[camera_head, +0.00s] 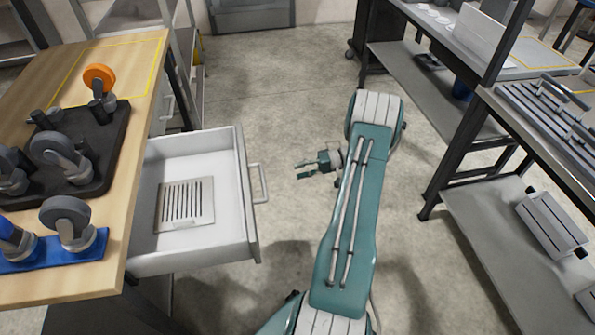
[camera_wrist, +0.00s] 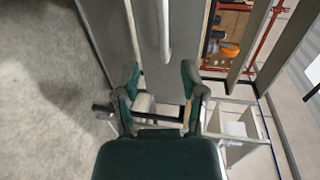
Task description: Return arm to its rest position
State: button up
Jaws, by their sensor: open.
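My gripper (camera_head: 311,164) is in the middle of the head view, at the end of my green arm. It points left, toward the open drawer (camera_head: 248,190), and stays apart from the drawer's handle (camera_head: 259,183). Its two green fingers are spread with nothing between them. In the wrist view the fingers of my gripper (camera_wrist: 160,82) also stand apart and empty. A grey panel with a light bar (camera_wrist: 163,30) lies beyond them.
A wooden workbench (camera_head: 145,75) with caster wheels on a black tray (camera_head: 115,150) and a blue block (camera_head: 95,248) stands left. The drawer holds a slotted metal plate (camera_head: 186,204). A metal shelf unit (camera_head: 470,200) stands right. Bare floor (camera_head: 270,85) lies between.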

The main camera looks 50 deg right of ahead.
dwell(0.3)
jog(key=w+a+r+n+g+h, duration=0.2)
jog(key=a+r+n+g+h, duration=0.45)
jog(key=a+r, duration=1.3)
jog(key=s+a+r+t+h, duration=0.3)
jog(key=s+a+r+h, duration=0.3)
jog(key=s+a, duration=0.8)
notch_tip(320, 180, up, 3)
jog(key=shift+a+r+n, duration=0.1)
jog(key=shift+a+n, duration=0.25)
jog(key=shift+a, duration=0.2)
jog(key=shift+s, duration=0.1)
